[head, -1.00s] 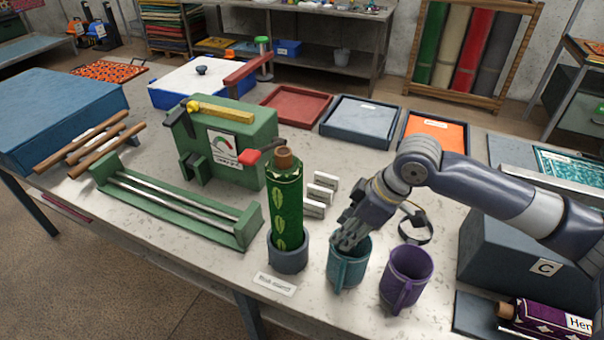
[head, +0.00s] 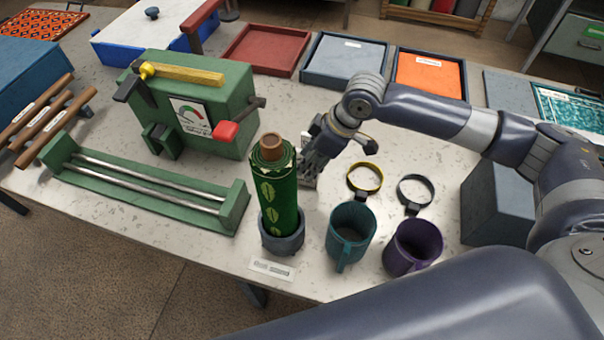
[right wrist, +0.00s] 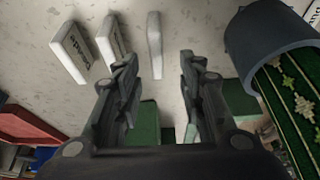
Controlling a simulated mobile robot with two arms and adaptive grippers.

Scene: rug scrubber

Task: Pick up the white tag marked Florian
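Three white tags stand close together on the table, left of and between my right gripper's fingers in the right wrist view: a left one (right wrist: 72,52), a middle one (right wrist: 116,40) and one seen nearly edge-on (right wrist: 154,45). The left two carry dark lettering too blurred and angled to read; I cannot tell which says Florian. My right gripper (right wrist: 158,72) is open and empty, with the edge-on tag just beyond its fingertips. In the head view my right gripper (head: 312,168) hides most of the tags. My left gripper is not in view.
A green patterned roll (head: 278,190) stands upright in a grey holder (head: 283,238), close beside my right gripper. A teal mug (head: 350,232) and a purple mug (head: 412,246) stand to the right. A green machine (head: 195,105) stands to the left. Trays (head: 264,49) lie behind.

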